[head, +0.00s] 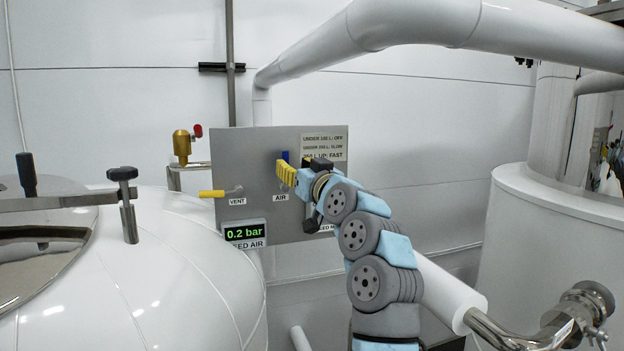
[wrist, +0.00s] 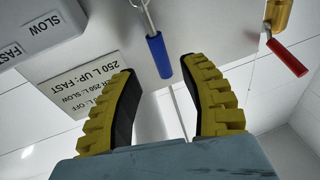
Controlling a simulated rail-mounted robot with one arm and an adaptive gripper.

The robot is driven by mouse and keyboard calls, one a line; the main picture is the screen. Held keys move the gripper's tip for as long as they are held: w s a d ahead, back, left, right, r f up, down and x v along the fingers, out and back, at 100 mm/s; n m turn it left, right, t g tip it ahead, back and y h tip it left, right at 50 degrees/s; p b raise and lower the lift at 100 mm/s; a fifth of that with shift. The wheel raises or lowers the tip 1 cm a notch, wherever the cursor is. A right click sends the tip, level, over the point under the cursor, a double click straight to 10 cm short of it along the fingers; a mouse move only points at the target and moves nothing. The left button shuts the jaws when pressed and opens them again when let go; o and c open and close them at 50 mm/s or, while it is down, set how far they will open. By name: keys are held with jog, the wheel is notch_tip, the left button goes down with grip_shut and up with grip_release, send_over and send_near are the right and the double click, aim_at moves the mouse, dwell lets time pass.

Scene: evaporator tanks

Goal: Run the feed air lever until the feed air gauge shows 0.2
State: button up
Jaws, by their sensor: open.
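The feed air gauge (head: 245,232) is a small display at the panel's lower left and reads 0.2 bar in green. The air lever has a blue handle (head: 285,156), which stands up above the AIR label (head: 280,197), mostly hidden behind my gripper in the head view. My gripper (head: 283,172) has yellow ribbed fingers and is at this lever. In the wrist view, the blue handle (wrist: 157,57) shows between the open fingertips (wrist: 160,70), with a gap on both sides. The fingers hold nothing.
The grey panel (head: 235,155) also carries a yellow-handled VENT lever (head: 212,194) and a notice plate (head: 324,145). A brass valve (head: 182,147) with a red handle (head: 198,131) stands left of it. A white tank (head: 170,270) fills the lower left.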

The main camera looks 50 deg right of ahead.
jog(key=v, duration=0.7)
jog(key=shift+s, duration=0.3)
jog(key=shift+a, duration=0.15)
dwell(0.4)
